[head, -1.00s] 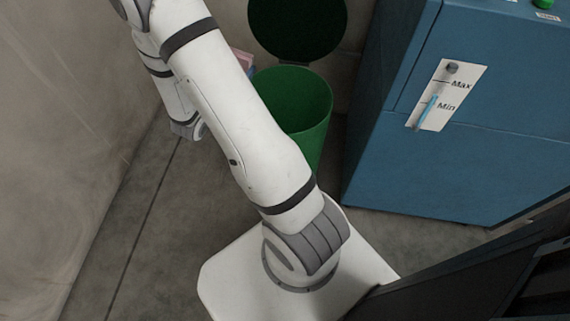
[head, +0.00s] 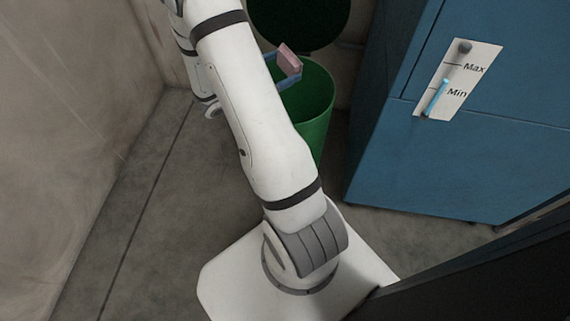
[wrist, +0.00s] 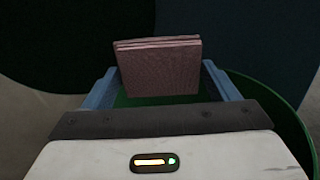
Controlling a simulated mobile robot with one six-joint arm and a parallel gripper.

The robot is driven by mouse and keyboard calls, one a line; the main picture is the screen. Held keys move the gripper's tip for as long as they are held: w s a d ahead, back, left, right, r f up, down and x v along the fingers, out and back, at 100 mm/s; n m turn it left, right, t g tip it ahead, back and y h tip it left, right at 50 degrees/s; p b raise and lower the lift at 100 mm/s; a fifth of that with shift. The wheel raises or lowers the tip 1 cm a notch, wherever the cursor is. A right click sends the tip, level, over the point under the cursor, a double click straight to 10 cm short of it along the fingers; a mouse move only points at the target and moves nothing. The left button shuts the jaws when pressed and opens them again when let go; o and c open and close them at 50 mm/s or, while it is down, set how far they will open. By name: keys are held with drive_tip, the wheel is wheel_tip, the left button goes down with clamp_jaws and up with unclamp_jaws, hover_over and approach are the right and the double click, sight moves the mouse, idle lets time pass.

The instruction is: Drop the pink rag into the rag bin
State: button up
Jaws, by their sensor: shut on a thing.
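The pink rag (head: 289,60) is a folded, flat block held upright. My gripper (head: 289,78) is shut on it, partly hidden behind my arm in the head view. In the wrist view the rag (wrist: 158,68) stands between the two blue fingers of my gripper (wrist: 160,88). The rag bin (head: 314,112) is green and round, with its dark lid (head: 300,22) raised behind it. The rag is above the left rear part of the bin's opening in the head view. In the wrist view the bin's green rim (wrist: 275,108) curves below and right of the rag.
A blue cabinet (head: 425,160) with a Min/Max level gauge (head: 455,85) stands right of the bin. A bare wall (head: 75,80) is at the left. The concrete floor (head: 165,210) between them is clear.

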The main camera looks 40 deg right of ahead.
drive_tip(key=shift+f, duration=0.4)
drive_tip(key=shift+r, duration=0.1)
drive_tip(key=o, duration=1)
drive_tip(key=shift+c, duration=0.2)
drive_tip(key=shift+a, duration=0.1)
drive_tip(key=a+p, duration=0.2)
drive_tip(key=a, duration=0.5)
drive_tip(key=shift+w+a, duration=0.3)
